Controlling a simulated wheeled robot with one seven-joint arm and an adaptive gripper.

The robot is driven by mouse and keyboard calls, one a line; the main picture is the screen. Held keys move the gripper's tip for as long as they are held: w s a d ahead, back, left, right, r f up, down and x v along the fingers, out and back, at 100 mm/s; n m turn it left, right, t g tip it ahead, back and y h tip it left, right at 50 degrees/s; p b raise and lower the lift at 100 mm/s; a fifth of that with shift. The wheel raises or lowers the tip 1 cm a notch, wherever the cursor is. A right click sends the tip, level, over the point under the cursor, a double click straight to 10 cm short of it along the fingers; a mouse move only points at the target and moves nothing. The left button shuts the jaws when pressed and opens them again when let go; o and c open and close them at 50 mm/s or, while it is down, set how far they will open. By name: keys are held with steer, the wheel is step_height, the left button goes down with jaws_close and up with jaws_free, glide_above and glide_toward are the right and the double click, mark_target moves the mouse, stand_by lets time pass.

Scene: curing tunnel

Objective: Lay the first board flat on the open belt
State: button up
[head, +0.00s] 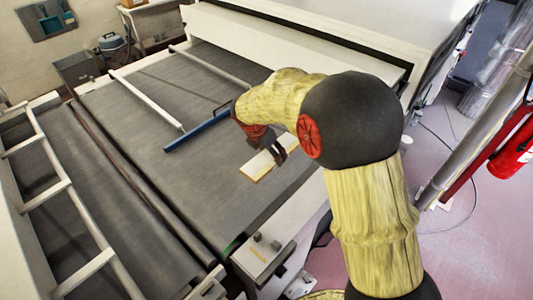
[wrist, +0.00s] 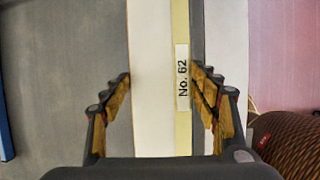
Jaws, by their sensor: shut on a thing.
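The board (head: 262,166) is pale with a yellowish edge, and its label reads "No. 62" in the wrist view (wrist: 155,80). My gripper (head: 281,150) is shut on it, with one finger on each side of the board in the wrist view (wrist: 162,95). The board is over the near right part of the grey belt (head: 150,105), close to the belt's side edge. I cannot tell whether it touches the belt. My arm and gripper hide part of the board and the belt behind it.
A blue bar (head: 197,131) and pale rails (head: 146,98) lie across the belt. The white tunnel housing (head: 290,40) stands at the far end. A side ledge (head: 265,258) holds small items. A fire extinguisher (head: 512,155) is at the right. Bare belt lies left of the board.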

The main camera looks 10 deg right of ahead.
steer(key=w+f, duration=0.3)
steer(key=w, duration=0.1)
steer(key=w+f+b, duration=0.1)
steer(key=w+f, duration=0.2)
steer(key=w, duration=0.1)
steer(key=w+d+f+b, duration=0.1)
steer(key=w+f, duration=0.1)
steer(key=w, duration=0.2)
steer(key=shift+f, duration=0.4)
steer(key=shift+w+f, duration=0.3)
steer(key=shift+f, duration=0.1)
steer(key=shift+w+f+b, duration=0.1)
steer(key=shift+f+b, duration=0.6)
steer(key=shift+f, duration=0.75)
steer(key=shift+f, duration=0.15)
steer(key=o, duration=1.2)
steer(key=shift+o, duration=0.2)
